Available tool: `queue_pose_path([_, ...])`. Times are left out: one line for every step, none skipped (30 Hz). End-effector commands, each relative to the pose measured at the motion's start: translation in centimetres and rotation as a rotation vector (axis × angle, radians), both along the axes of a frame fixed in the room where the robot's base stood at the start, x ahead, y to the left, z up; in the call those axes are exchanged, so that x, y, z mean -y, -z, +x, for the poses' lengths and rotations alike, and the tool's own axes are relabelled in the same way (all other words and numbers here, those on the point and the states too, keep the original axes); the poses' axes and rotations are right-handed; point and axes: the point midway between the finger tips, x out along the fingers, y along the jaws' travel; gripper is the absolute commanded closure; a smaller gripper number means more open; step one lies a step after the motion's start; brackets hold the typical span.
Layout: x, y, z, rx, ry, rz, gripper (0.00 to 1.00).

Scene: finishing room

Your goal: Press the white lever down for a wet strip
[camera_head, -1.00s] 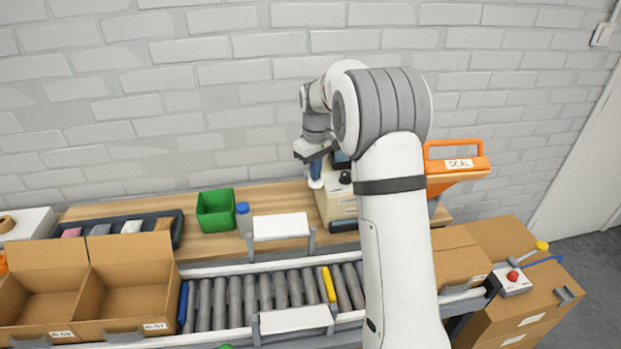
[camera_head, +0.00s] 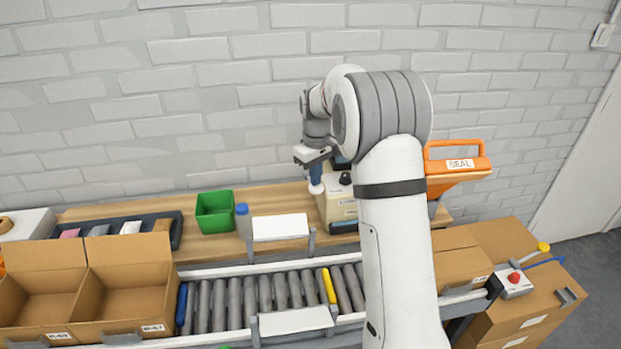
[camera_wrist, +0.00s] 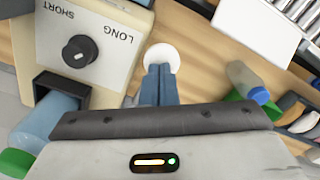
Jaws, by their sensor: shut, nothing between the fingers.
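The beige tape machine (camera_head: 338,207) stands on the wooden bench, partly hidden by my arm. Its black dial with SHORT and LONG marks shows in the wrist view (camera_wrist: 79,51). The white lever shows as a round white end (camera_wrist: 161,57) beside the machine, just beyond my fingertips. In the head view the lever end (camera_head: 316,188) is right below them. My gripper (camera_wrist: 160,72) is shut and empty, its blue fingers together. The fingertips overlap the edge of the white end in the wrist view and seem at or very near contact. The lever's arm is hidden.
A blue-capped bottle (camera_head: 243,220) and green bin (camera_head: 215,211) stand left of the machine. The roller conveyor (camera_head: 250,302) runs in front, with open cartons (camera_head: 125,290) at left. An orange SEAL tool (camera_head: 457,170) is at right.

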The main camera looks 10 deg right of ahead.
Motion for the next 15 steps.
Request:
queue_pose_path([0.00, 0.28, -0.08, 0.000, 0.000, 0.000, 1.00])
queue_pose_path([0.00, 0.38, -0.12, 0.000, 0.000, 0.000, 1.00])
queue_pose_path([0.00, 0.51, -0.17, 0.000, 0.000, 0.000, 1.00])
queue_pose_path([-0.01, 0.60, -0.21, 0.000, 0.000, 0.000, 1.00])
queue_pose_path([-0.01, 0.69, -0.26, 0.000, 0.000, 0.000, 1.00])
queue_pose_path([-0.01, 0.78, -0.30, 0.000, 0.000, 0.000, 1.00])
queue_pose_path([-0.01, 0.83, -0.34, -0.001, 0.000, 0.000, 1.00])
queue_pose_path([-0.01, 0.86, -0.36, -0.001, 0.000, 0.000, 1.00])
queue_pose_path([-0.01, 0.87, -0.38, -0.001, 0.000, 0.000, 1.00])
queue_pose_path([-0.02, 0.86, -0.38, -0.001, 0.000, 0.000, 1.00])
queue_pose_path([-0.02, 0.85, -0.38, 0.000, 0.000, 0.000, 1.00])
queue_pose_path([-0.02, 0.83, -0.38, 0.000, 0.000, 0.000, 1.00])
queue_pose_path([-0.02, 0.83, -0.38, 0.000, 0.000, 0.000, 1.00])
queue_pose_path([-0.02, 0.83, -0.38, 0.000, 0.000, 0.000, 1.00])
queue_pose_path([-0.03, 0.83, -0.37, 0.000, 0.000, 0.000, 1.00])
